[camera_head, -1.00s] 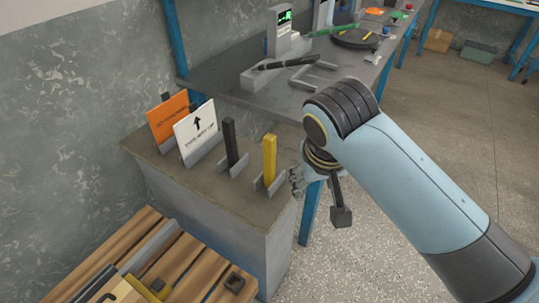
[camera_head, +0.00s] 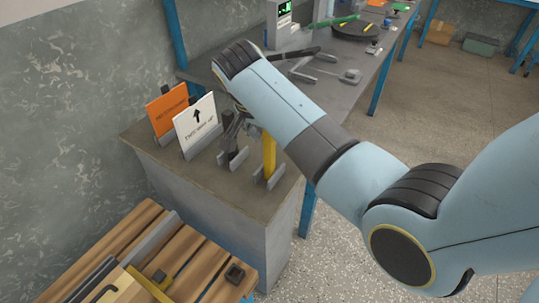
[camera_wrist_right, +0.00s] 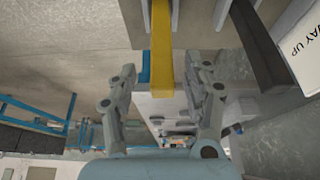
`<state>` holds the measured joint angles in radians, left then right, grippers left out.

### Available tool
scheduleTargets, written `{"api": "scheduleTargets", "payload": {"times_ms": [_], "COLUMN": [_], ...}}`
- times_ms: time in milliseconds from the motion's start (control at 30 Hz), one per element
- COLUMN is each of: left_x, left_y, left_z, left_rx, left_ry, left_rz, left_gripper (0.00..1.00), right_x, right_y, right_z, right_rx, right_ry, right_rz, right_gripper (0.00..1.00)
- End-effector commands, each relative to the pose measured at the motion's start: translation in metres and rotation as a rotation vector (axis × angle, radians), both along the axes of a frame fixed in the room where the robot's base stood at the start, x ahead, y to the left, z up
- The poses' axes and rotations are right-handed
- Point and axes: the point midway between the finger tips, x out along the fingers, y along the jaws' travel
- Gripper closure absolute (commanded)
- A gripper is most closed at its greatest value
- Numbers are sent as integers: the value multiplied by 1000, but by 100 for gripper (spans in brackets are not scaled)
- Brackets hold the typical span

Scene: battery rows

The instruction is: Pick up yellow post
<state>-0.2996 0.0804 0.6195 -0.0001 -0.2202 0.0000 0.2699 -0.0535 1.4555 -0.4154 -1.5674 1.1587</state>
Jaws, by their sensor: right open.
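The yellow post (camera_head: 269,157) stands upright in a grey holder on the grey cabinet top (camera_head: 230,186), partly hidden behind my right arm. In the right wrist view the yellow post (camera_wrist_right: 162,45) runs down between the two fingers. My right gripper (camera_head: 238,128) is open; its fingers (camera_wrist_right: 163,72) lie one on each side of the post in that view. My left gripper is not in view.
A black post (camera_head: 230,150) stands in its own holder just left of the yellow one. White (camera_head: 197,125) and orange (camera_head: 168,108) sign cards stand further left. A grey workbench (camera_head: 345,90) is behind, a slatted wooden surface (camera_head: 125,240) in front.

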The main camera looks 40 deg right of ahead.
Motion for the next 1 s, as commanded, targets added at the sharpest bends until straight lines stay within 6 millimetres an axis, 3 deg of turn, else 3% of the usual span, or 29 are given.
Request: {"api": "scheduleTargets", "payload": {"times_ms": [400, 667, 1000], "left_x": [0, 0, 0], "left_y": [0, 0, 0], "left_z": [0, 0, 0], "left_rx": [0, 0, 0], "left_ry": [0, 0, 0], "left_rz": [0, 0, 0], "left_gripper": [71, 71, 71], "right_x": [10, 11, 11], "right_y": [-20, -21, -20], "right_z": [-47, -49, -49], "right_rx": [0, 1, 1], "right_ry": [1, -1, 0], "right_rz": [1, 2, 1], "right_gripper": [50, 50, 94]}}
